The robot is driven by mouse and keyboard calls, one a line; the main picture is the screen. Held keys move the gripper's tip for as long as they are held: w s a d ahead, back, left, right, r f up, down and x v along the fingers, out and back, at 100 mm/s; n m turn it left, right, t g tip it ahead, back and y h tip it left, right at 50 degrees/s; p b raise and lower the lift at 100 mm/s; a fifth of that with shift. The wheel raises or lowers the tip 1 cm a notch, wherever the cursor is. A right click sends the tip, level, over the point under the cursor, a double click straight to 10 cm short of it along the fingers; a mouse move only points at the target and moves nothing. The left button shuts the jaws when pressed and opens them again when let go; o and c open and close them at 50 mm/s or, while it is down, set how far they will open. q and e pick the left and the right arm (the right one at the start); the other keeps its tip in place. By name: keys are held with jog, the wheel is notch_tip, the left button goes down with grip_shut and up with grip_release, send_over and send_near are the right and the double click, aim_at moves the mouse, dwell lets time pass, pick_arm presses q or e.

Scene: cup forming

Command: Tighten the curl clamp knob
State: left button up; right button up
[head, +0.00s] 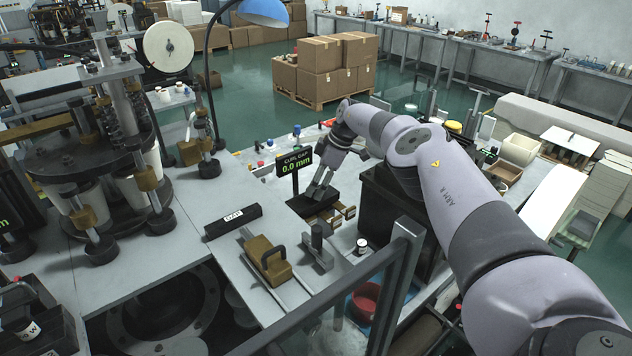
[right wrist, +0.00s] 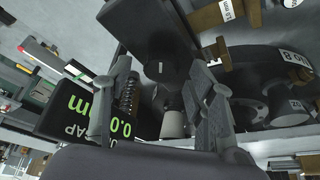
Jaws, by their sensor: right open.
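The curl gap display (head: 295,164) stands on the bench and reads 0.0 mm. It also shows, turned, at the left of the right wrist view (right wrist: 62,122). My right gripper (head: 317,192) is over the dark block (head: 318,204) just below the display. In the right wrist view its two fingers (right wrist: 160,105) are spread, with nothing held. Between and beyond them are a dark rounded part, a coil spring (right wrist: 130,97) and a pale cone-shaped piece (right wrist: 173,123). I cannot tell which part is the clamp knob. My left gripper is out of view.
Small brass blocks (head: 348,211) stick out beside the dark block. A black bar labelled GAP (head: 233,221) and a brass block with a handle (head: 268,259) lie nearer on the bench. A large forming machine (head: 98,150) stands at left. A grey post (head: 396,290) rises in front.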

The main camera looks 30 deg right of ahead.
jog(key=shift+a+f, duration=0.15)
jog(key=shift+f, duration=0.25)
jog(key=shift+c, duration=0.3)
jog(key=c, duration=1.1)
